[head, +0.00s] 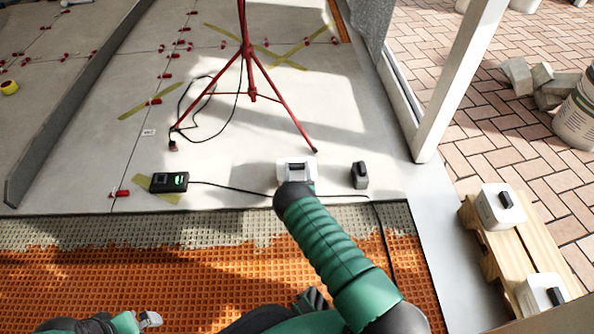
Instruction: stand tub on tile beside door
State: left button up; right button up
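My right arm reaches forward over the near edge of the pale grey tile (240,180). Its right gripper (296,172) is above the tile near that edge; its fingers are too small and hidden by the wrist to tell whether they hold anything. One white tub (488,212) with a dark handle stands on a wooden pallet at the right. A second white tub (532,302) stands on the nearer end of the pallet. The white door frame (448,95) rises at the tile's right side. My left gripper (150,319) is low at the bottom left, its fingers unclear.
A red tripod (250,75) stands on the tile with a black cable. A dark device (169,182) and a dark grey block (359,177) are near the front edge. The pallet (508,256) is right of the sill. Orange matting (180,290) lies in front.

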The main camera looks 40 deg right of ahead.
jog(key=o, duration=0.4)
